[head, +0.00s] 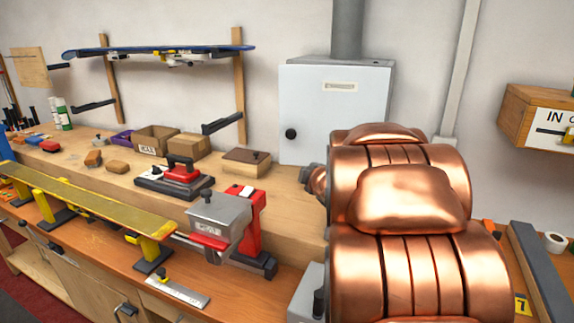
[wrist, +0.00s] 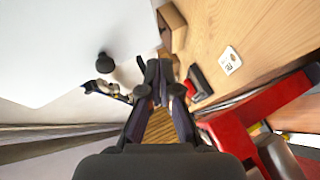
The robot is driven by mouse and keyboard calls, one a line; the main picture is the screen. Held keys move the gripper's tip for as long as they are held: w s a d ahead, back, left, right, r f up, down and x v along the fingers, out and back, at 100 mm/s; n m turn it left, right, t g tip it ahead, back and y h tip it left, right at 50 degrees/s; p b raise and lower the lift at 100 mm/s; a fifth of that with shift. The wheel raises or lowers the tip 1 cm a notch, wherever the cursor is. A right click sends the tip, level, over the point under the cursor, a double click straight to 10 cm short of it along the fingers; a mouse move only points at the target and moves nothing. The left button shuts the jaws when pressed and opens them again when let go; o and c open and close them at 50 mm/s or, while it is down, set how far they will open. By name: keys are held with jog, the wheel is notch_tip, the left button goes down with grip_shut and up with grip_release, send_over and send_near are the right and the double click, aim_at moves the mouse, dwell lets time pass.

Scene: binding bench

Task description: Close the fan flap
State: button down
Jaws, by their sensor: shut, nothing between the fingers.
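The fan box is a pale grey metal cabinet on the wall, under a round duct (head: 347,30). Its front flap (head: 325,112) carries a small label and a black round knob (head: 291,134) at the lower left. I cannot tell from the head view whether the flap stands slightly ajar. In the wrist view, a black knob (wrist: 105,62) stands out from a pale surface left of my gripper. My gripper (wrist: 160,68) is shut and empty, its fingertips to the right of the knob and apart from it. In the head view my copper-coloured arm hides the gripper and the box's lower right.
A red and grey vise (head: 218,222) stands on the bench, with a red iron (head: 182,170) behind it. A wooden box (head: 537,112) hangs at right.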

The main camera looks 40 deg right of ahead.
jog(key=w+d+n+t+y+b, duration=0.1)
jog(key=d+n+t, duration=0.1)
jog(key=n, duration=0.1)
jog(key=n+t+y, duration=0.3)
jog(key=n+y, duration=0.2)
send_near(280, 153)
jog(key=w+a, duration=0.3)
jog(key=w, duration=0.1)
jog(key=shift+w+d+p, duration=0.35)
jog(key=shift+w+d, duration=0.15)
jog(key=shift+d, duration=0.2)
jog(key=shift+w+d+p, duration=0.3)
jog(key=shift+w+d, duration=0.25)
jog(key=shift+d, duration=0.15)
